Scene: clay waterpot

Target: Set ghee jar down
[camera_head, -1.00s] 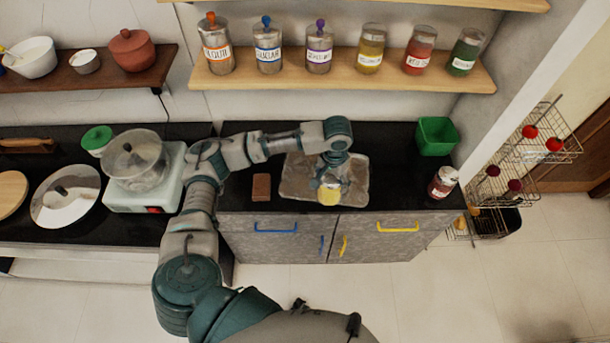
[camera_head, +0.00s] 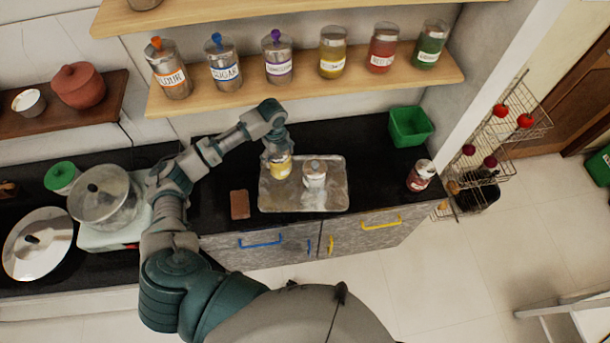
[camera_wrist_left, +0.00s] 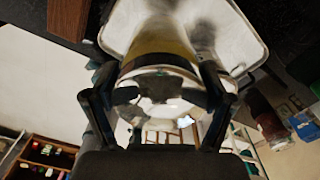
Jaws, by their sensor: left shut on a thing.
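The ghee jar (camera_head: 281,171), yellow with a pale lid, is at the left part of the metal tray (camera_head: 332,204) on the black counter. My left gripper (camera_head: 277,157) is shut on it from above. In the left wrist view the jar (camera_wrist_left: 165,50) sits between the two fingers of the gripper (camera_wrist_left: 160,100), with the tray (camera_wrist_left: 122,22) beyond it. I cannot tell whether the jar's base touches the tray. My right gripper is not in view.
A silvery jar (camera_head: 314,173) stands on the tray just right of the ghee jar. A brown block (camera_head: 239,204) lies left of the tray. A green bin (camera_head: 410,127) and a red-brown jar (camera_head: 420,175) are at the right. A shelf (camera_head: 300,88) with several jars hangs above.

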